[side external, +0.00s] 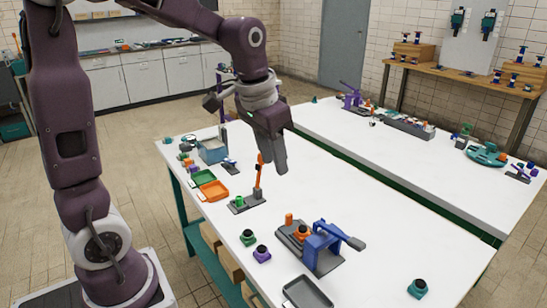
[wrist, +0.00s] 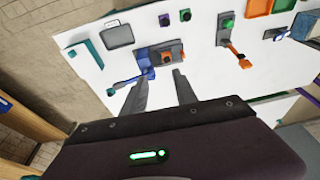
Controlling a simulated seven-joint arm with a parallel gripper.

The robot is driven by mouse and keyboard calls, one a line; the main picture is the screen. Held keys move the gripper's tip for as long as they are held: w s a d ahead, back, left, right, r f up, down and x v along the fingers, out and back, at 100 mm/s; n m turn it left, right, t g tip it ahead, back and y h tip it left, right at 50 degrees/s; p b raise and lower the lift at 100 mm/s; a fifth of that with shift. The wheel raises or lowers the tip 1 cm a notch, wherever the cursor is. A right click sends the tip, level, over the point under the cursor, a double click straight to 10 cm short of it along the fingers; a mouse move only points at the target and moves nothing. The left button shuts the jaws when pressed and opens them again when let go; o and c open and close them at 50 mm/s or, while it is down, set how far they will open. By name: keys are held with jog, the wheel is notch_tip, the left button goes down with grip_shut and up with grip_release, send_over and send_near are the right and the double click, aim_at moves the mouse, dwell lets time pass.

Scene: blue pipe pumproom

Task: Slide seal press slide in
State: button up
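The seal press (side external: 322,246) is a blue frame with a lever and dark grip, standing near the front of the white table. A grey slide plate (side external: 289,240) extends from its left side, carrying an upright orange knob (side external: 289,219) and an orange round part (side external: 303,232). In the wrist view the press (wrist: 146,68) shows small, with the orange part (wrist: 167,56) beside it. My gripper (side external: 275,165) hangs above the table, behind and left of the press, clear of it. In the wrist view its two fingers (wrist: 160,90) are apart with nothing between them.
An upright orange lever device (side external: 257,190) stands left of the press. Green and purple round parts (side external: 249,238) sit near the table's front edge, with a grey tray (side external: 306,293) in front. Table space (side external: 390,215) right of the press is mostly clear.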

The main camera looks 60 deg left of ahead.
jog(key=w+a+f, duration=0.3)
jog(key=w+f, duration=0.2)
jog(key=g, duration=0.3)
send_over(290, 214)
notch_tip(290, 214, down, 16)
jog(key=shift+s+r, duration=0.15)
jog(key=shift+r, duration=0.05)
notch_tip(290, 214, down, 8)
jog(key=shift+a+r, duration=0.15)
jog(key=shift+r, duration=0.05)
jog(key=shift+c, duration=0.4)
grip_shut()
jog(key=shift+r, duration=0.1)
